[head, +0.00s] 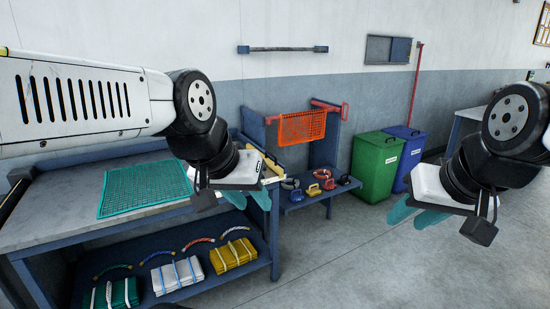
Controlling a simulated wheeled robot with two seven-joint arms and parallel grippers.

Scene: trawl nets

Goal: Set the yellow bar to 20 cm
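A narrow yellow bar (271,163) shows at the right end of the workbench, just behind my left gripper and partly hidden by it. Its scale or setting cannot be read from here. My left gripper (249,199) hangs over the bench's right end, with its teal fingers apart and nothing seen between them. I cannot tell whether it touches the bar. My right gripper (415,214) is over open floor at the right, its teal fingers apart and empty.
A green net (146,188) lies on the workbench (60,205). An orange net (302,128) hangs on a red rail above a shelf of coloured pieces (313,190). Green (377,166) and blue (408,150) bins stand right.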

